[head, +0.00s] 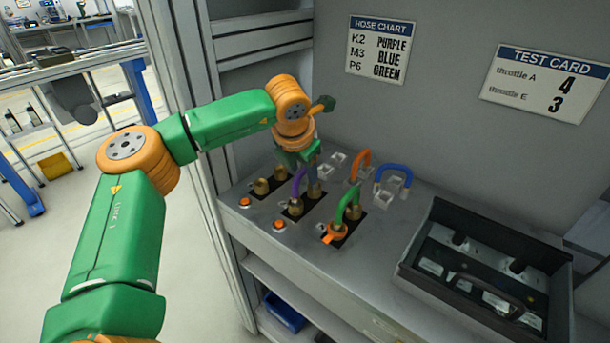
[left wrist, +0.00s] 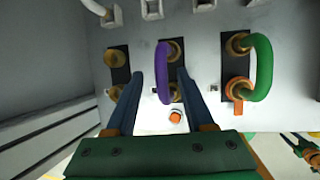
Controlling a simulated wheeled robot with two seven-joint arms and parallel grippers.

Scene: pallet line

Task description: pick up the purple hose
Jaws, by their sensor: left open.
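The purple hose (head: 296,182) is a short arch over the middle black plate with brass fittings, and my left gripper partly hides it in the head view. In the left wrist view the purple hose (left wrist: 163,75) lies between the two fingers of my left gripper (left wrist: 159,72), with a gap on each side. The gripper (head: 313,183) is open, pointing down at the bench. Whether the fingers reach down to the hose's height is hard to tell.
A green hose (head: 344,204) stands close to the right, with an orange part at its near fitting. Orange (head: 360,163) and blue (head: 396,172) hoses stand behind. A black tray (head: 415,245) is at the right. A hose chart (head: 380,48) hangs on the wall.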

